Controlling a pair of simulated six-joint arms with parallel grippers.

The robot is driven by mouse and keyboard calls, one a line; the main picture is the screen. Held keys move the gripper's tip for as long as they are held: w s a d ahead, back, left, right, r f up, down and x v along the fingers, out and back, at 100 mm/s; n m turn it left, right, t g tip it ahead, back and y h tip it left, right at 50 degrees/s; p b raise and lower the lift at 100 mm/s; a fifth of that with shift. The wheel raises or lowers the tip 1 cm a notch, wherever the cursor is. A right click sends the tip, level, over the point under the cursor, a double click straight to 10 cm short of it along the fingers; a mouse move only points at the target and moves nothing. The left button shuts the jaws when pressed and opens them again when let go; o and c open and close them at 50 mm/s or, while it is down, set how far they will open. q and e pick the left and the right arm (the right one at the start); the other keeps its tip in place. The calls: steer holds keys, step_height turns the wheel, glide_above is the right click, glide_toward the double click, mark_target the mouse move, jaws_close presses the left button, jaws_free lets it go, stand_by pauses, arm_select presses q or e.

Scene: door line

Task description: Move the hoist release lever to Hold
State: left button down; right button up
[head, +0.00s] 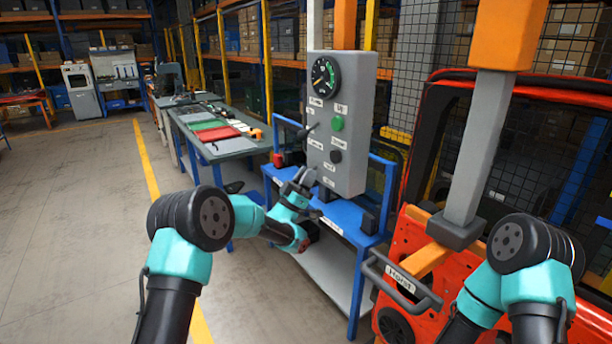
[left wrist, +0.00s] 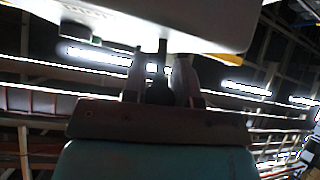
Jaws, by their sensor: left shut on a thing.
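The grey control box (head: 342,90) stands on a post, with a gauge, a green button, a black knob and small labels too small to read. A black lever (head: 309,130) sticks out at its left side. My left gripper (head: 308,178) is at the box's lower left corner. In the left wrist view its fingers (left wrist: 160,80) are shut around a dark grip (left wrist: 157,88), whose thin stem runs up to the box (left wrist: 190,22). It looks like a lever on the box; its position against the labels cannot be told. My right gripper is out of view.
A blue bench (head: 335,215) stands below the box. A red-orange door (head: 395,240) hangs at right on a grey and orange post, with a grey handle (head: 400,285) labelled apparently Hoist. A table with coloured sheets (head: 215,132) is behind. The floor at left is clear.

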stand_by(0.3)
arm_select(q)
steer(key=c, duration=1)
jaws_free()
steer(key=v, duration=1.7)
steer(key=shift+f, duration=0.25)
steer(key=shift+d+r, duration=0.1)
steer(key=x, duration=1.5)
steer(key=shift+r, duration=0.2)
